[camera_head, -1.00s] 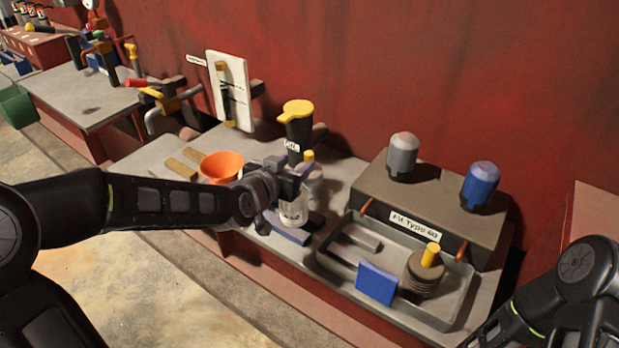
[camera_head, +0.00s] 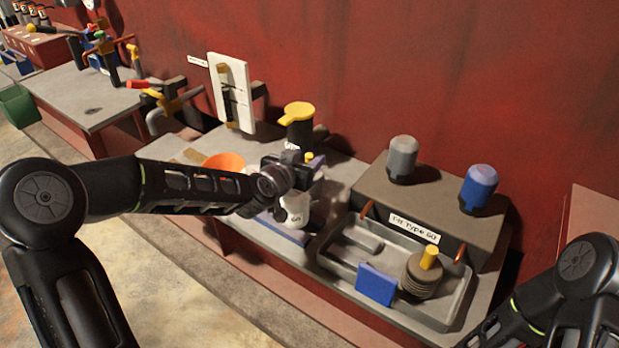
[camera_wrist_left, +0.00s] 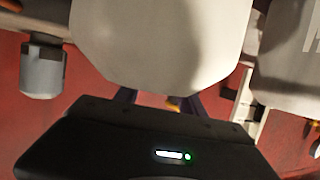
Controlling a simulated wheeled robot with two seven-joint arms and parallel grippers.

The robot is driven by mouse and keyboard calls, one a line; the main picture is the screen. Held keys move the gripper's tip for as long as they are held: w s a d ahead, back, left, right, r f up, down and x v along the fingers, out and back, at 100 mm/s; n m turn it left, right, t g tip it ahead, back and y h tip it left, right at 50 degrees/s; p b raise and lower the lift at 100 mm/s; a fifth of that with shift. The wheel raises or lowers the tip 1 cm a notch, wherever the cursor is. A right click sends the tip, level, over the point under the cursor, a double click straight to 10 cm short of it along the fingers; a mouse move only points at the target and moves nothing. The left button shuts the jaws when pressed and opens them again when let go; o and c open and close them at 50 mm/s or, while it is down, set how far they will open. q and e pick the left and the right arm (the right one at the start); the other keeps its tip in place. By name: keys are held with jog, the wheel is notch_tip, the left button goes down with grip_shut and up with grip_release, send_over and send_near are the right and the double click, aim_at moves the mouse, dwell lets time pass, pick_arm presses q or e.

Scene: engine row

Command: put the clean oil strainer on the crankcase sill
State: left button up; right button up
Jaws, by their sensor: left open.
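A ribbed grey-brown cylinder with a yellow top (camera_head: 422,274) stands upright in the grey tray (camera_head: 452,312); it may be the oil strainer, but I cannot tell whether it is clean. My left gripper (camera_head: 304,174) is open, above and beside a white labelled container (camera_head: 293,210). It is well to the left of the ribbed cylinder. Its fingertips are small and partly hidden in the head view. In the left wrist view a large pale rounded shape (camera_wrist_left: 160,45) fills the upper middle, close to the camera. I cannot identify the crankcase sill for certain. My right gripper is out of view.
A blue block (camera_head: 376,285) stands at the tray's front edge. Behind is a dark box with a grey cylinder (camera_head: 402,158) and a blue one (camera_head: 480,188). An orange funnel (camera_head: 224,162) and a yellow-lidded black can (camera_head: 299,130) stand near my left gripper.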

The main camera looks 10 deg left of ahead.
pick_arm(q)
jog(key=shift+w+f, duration=0.15)
jog(key=shift+w, duration=0.15)
jog(key=shift+c, duration=0.6)
grip_shut()
dwell(1.0)
